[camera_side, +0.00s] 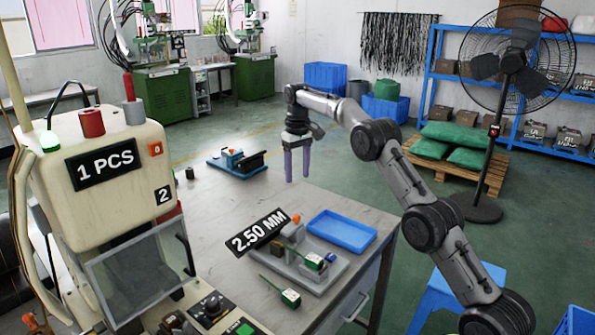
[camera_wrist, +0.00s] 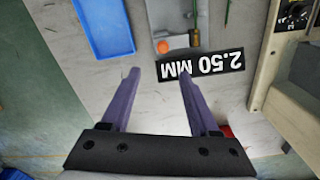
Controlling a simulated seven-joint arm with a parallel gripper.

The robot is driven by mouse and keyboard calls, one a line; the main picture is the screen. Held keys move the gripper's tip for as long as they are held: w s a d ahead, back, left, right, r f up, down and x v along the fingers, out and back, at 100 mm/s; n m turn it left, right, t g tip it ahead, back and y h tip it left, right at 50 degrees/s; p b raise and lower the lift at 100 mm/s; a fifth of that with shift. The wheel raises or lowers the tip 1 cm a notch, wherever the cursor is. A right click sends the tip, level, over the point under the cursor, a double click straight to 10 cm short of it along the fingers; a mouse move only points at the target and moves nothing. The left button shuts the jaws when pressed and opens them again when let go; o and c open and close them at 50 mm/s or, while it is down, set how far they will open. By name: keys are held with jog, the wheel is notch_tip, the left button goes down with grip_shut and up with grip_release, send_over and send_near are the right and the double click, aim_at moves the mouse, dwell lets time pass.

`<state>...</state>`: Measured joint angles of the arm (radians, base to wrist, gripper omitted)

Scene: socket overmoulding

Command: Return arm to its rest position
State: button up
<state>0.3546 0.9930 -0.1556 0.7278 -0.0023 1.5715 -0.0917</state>
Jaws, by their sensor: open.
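My gripper (camera_side: 296,172) hangs from the end of my arm, above the far part of the grey table (camera_side: 330,201). Its two purple fingers point down, apart and empty. In the wrist view my gripper (camera_wrist: 158,75) shows the same two fingers spread, with bare table between them. The fixture with the "2.50 MM" sign (camera_side: 258,230) stands on the table, lower in the side view and clear of the fingers. The sign also shows in the wrist view (camera_wrist: 208,65), upside down, just beyond the right fingertip.
A blue tray (camera_side: 342,231) lies right of the sign. A green-handled part (camera_side: 290,297) lies at the table's front. A blue fixture (camera_side: 237,162) sits at the back. The beige "1 PCS" machine (camera_side: 110,205) stands at left, a black fan (camera_side: 508,60) at right.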

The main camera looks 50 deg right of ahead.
jog(key=shift+r, duration=0.1)
jog(key=s+a+r+n+t, duration=0.1)
jog(key=s+a+r, duration=0.15)
jog(key=r, duration=0.45)
jog(key=s+a+r+t, duration=0.1)
jog(key=a+r, duration=0.3)
jog(key=r, duration=0.3)
jog(key=s+a+r+n+t, duration=0.1)
jog(key=s+a+r, duration=0.3)
jog(key=s, duration=0.2)
jog(key=s+a+r+t, duration=0.1)
jog(key=s+a+r, duration=0.35)
jog(key=s, duration=0.25)
jog(key=s+a+f+n+t, duration=0.1)
jog(key=s+a+f, duration=0.1)
jog(key=s, duration=0.5)
jog(key=s+a+f, duration=0.1)
jog(key=s+a, duration=0.2)
jog(key=s, duration=0.5)
jog(key=s+a+f, duration=0.1)
jog(key=s+f, duration=0.7)
jog(key=f, duration=0.6)
jog(key=shift+s+t, duration=0.3)
